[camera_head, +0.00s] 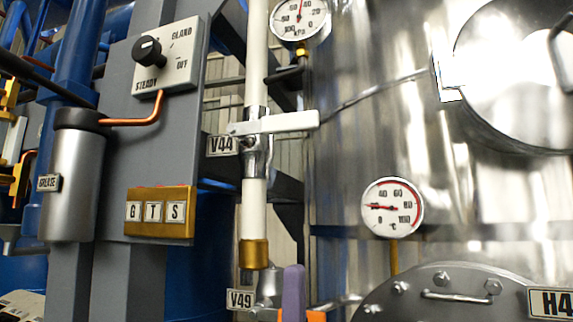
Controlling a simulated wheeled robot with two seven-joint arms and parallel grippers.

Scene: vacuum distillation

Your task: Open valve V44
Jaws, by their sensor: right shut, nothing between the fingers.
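Valve V44's white lever handle (290,122) sits level, crosswise to the white upright pipe (254,205), and reaches to the right from the valve body. The V44 label (222,145) is just left of the valve. My right gripper (293,288) shows only in part at the bottom edge, as a purple upright tip with orange parts beside it. It is shut and empty, well below the V44 handle and apart from it. The rest of it is cut off by the frame. My left gripper is not in view.
The V49 label (240,299) and a second valve (268,288) are close beside my right gripper. A shiny steel tank (345,150) with a temperature gauge (392,207) stands right. A grey panel with a switch box (168,62) stands left. A pressure gauge (298,18) is above.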

